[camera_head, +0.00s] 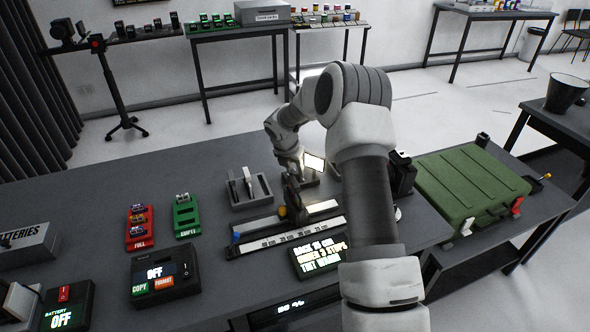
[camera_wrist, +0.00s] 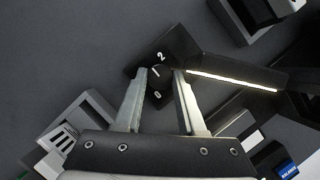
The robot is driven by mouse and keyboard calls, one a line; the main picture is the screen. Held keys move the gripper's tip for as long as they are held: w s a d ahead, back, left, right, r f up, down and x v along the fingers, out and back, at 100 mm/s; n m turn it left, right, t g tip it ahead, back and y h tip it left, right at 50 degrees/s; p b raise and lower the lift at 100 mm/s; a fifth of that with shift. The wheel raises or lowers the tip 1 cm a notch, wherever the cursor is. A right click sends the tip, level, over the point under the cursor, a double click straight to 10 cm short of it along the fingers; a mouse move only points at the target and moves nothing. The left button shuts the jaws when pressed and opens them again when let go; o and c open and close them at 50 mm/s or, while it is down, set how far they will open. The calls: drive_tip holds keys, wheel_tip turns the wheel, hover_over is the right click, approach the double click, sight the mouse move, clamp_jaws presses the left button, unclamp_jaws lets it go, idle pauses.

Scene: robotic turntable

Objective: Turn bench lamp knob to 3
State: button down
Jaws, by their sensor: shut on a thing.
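The bench lamp's black housing (camera_wrist: 148,62) shows in the wrist view, with white digits 0, 1 and 2 on it. The dark knob (camera_wrist: 159,84) sits between my gripper's fingers. My gripper (camera_wrist: 163,74) is shut on this knob, one pale finger on each side. The knob's pointer and the digit 3 cannot be made out. The lamp's lit bar (camera_wrist: 232,79) reaches right from the housing. In the head view the lamp's bright panel (camera_head: 314,162) glows beside my wrist, and my arm hides much of the lamp and knob.
A grey tray with tools (camera_head: 249,191) stands left of the lamp, and a ruled rail (camera_head: 285,238) lies in front. A lit text sign (camera_head: 318,258) and a green case (camera_head: 472,186) are nearby. Red and green battery holders stand further left.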

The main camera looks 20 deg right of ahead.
drive_tip(key=m, duration=0.2)
drive_tip(key=m+g+h, duration=0.1)
drive_tip(key=m, duration=0.2)
drive_tip(key=shift+w+a+g, duration=0.15)
drive_tip(key=shift+a+g, duration=0.05)
drive_tip(key=shift+g, duration=0.1)
drive_tip(key=m+g, duration=0.1)
drive_tip(key=m, duration=0.4)
drive_tip(key=shift+w+g+p, duration=0.2)
drive_tip(key=shift+g+p, duration=0.2)
drive_tip(key=m+g, duration=0.1)
drive_tip(key=m, duration=0.1)
drive_tip(key=m+g, duration=0.1)
drive_tip(key=m, duration=0.2)
drive_tip(key=shift+w+d+f+m+y, duration=0.1)
drive_tip(key=shift+w+d+m+y, duration=0.05)
drive_tip(key=shift+m+y, duration=0.15)
drive_tip(key=shift+w+f+m+b, duration=0.1)
drive_tip(key=shift+m+b, duration=0.4)
drive_tip(key=shift+b, duration=0.35)
drive_tip(key=shift+d, duration=0.1)
drive_tip(key=shift+m+g+b, duration=0.3)
drive_tip(key=shift+m+b, duration=0.2)
drive_tip(key=shift+b, duration=0.2)
drive_tip(key=c, duration=0.5)
unclamp_jaws()
drive_tip(key=shift+r, duration=0.2)
